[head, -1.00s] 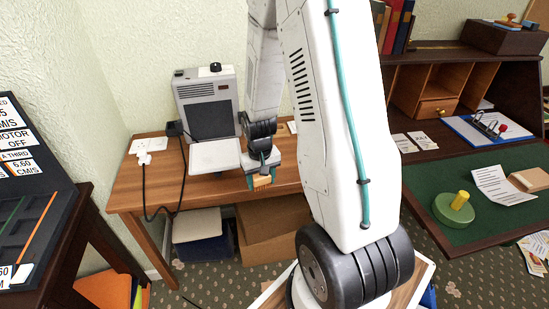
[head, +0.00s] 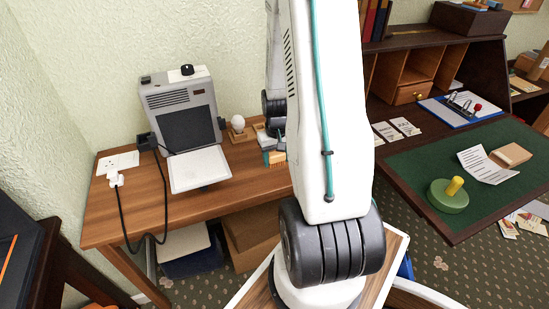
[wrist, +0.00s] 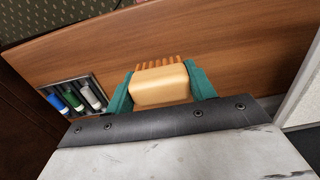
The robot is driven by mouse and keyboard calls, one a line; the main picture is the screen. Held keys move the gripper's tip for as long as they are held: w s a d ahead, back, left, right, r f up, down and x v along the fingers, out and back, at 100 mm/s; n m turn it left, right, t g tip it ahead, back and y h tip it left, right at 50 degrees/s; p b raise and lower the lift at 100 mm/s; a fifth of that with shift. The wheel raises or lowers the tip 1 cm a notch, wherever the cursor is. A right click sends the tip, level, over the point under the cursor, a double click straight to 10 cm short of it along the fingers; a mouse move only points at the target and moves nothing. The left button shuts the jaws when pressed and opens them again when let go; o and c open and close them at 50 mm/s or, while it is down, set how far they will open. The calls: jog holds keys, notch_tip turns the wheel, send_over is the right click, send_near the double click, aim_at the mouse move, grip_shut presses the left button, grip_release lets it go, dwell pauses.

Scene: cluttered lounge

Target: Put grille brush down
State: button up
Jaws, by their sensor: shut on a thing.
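The grille brush (wrist: 160,86) is a pale wooden block with a row of orange-brown teeth along its far side. My gripper (wrist: 161,80) is shut on it, with a teal finger on each side. In the head view, my gripper (head: 272,153) is over the right part of the wooden side table (head: 135,205), partly hidden behind my arm. Only a small orange bit of the brush (head: 277,158) shows there. The brush is over bare wood in the wrist view. I cannot tell whether it touches the table.
A grey machine with a white tray (head: 200,168) stands left of my gripper. A white egg-shaped thing (head: 238,122) on a wooden stand is between them. A small rack of coloured tubes (wrist: 78,98) is left of the brush in the wrist view. A green-topped desk (head: 410,185) stands at right.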

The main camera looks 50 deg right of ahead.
aim_at(276, 161)
jog(key=shift+w+d, duration=0.3)
jog(key=shift+d, duration=0.15)
jog(key=shift+w+d+f, duration=0.15)
jog(key=shift+d+f, duration=0.05)
jog(key=shift+f, duration=0.75)
jog(key=shift+w+d+f, duration=0.15)
jog(key=shift+d+f, duration=0.05)
jog(key=shift+f, duration=0.7)
jog(key=shift+f, duration=0.1)
jog(key=o, duration=0.9)
